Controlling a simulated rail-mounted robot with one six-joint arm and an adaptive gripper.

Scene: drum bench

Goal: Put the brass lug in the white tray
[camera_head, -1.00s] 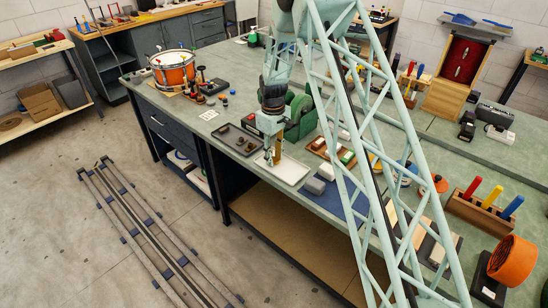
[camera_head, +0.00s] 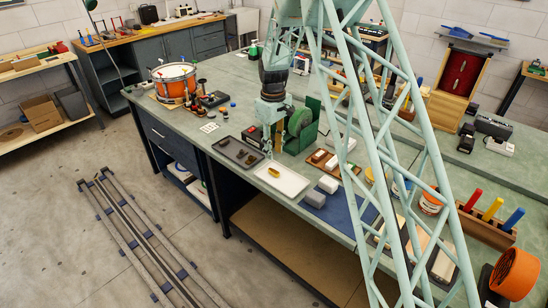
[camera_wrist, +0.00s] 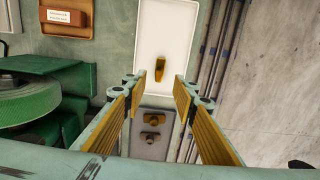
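The brass lug (camera_head: 273,172) lies inside the white tray (camera_head: 293,188), near the end beside the dark tray. In the wrist view the lug (camera_wrist: 160,68) rests on the floor of the white tray (camera_wrist: 178,28), near its lower edge, touching neither finger. My gripper (camera_head: 268,150) is above the bench, over the gap between the white tray and the dark tray. In the wrist view the fingers of my gripper (camera_wrist: 155,88) are spread wide with nothing between them.
A dark tray (camera_head: 226,157) with small dark fittings stands left of the white tray. A green machine (camera_head: 300,125) stands close behind my gripper. A wooden tray (camera_head: 318,157) with small blocks and a blue mat (camera_head: 345,208) lie to the right.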

